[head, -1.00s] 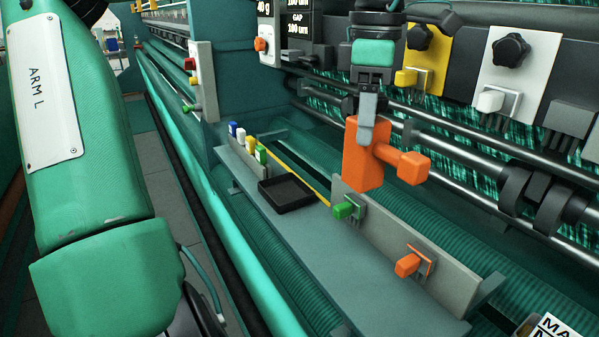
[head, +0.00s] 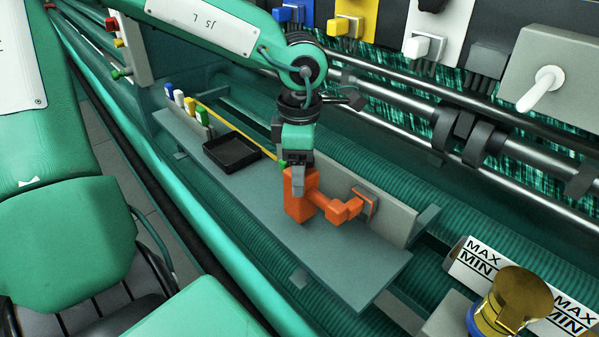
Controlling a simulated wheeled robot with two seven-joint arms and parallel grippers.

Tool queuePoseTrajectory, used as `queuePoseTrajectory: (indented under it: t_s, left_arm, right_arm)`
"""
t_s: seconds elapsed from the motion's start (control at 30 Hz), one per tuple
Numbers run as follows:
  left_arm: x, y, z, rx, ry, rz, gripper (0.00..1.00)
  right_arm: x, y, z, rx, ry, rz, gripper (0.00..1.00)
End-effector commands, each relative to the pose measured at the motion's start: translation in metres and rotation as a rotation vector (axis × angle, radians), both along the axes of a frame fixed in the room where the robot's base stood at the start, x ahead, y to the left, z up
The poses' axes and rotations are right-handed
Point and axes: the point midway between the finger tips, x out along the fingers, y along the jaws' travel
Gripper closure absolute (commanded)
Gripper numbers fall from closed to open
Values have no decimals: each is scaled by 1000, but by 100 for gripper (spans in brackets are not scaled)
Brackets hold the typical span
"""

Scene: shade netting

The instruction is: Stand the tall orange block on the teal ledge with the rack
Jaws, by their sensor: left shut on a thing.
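My left gripper (head: 299,182) points down and is shut on the top of the tall orange block (head: 298,209). The block is upright, with a side knob pointing right. It is over the teal ledge (head: 345,265), near the grey back panel; I cannot tell whether its base touches the ledge. Its knob overlaps in view with the orange knob on a plate (head: 364,205) on that panel, and I cannot tell if they touch. The rack with several small coloured pieces (head: 187,108) is at the ledge's far left end. My right gripper is out of view.
A black tray (head: 232,152) lies on the ledge left of the block. The green knob is mostly hidden behind my gripper. The ledge's front right part is bare. Metal rails (head: 400,120) run behind. A gold-topped cylinder (head: 512,297) stands at lower right.

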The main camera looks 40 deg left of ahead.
Motion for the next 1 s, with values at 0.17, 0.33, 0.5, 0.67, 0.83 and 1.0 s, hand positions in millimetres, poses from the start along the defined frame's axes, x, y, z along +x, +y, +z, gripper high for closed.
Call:
queuePoseTrajectory:
  t_s: [0.17, 0.33, 0.5, 0.67, 0.83, 1.0]
  left_arm:
    - [0, 0, -18, 0, 1, -2, 86]
    - [0, 0, -20, 0, -1, -1, 86]
    - [0, 0, -22, 0, -1, -1, 86]
    - [0, 0, -23, 0, 0, -1, 25]
    - [0, 0, -23, 0, 0, -1, 15]
    - [0, 0, -22, 0, 0, -1, 15]
  right_arm:
    - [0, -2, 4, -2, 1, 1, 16]
    - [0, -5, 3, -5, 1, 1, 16]
    - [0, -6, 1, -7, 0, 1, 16]
    - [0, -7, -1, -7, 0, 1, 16]
    - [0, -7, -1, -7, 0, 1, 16]
    - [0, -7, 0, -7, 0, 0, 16]
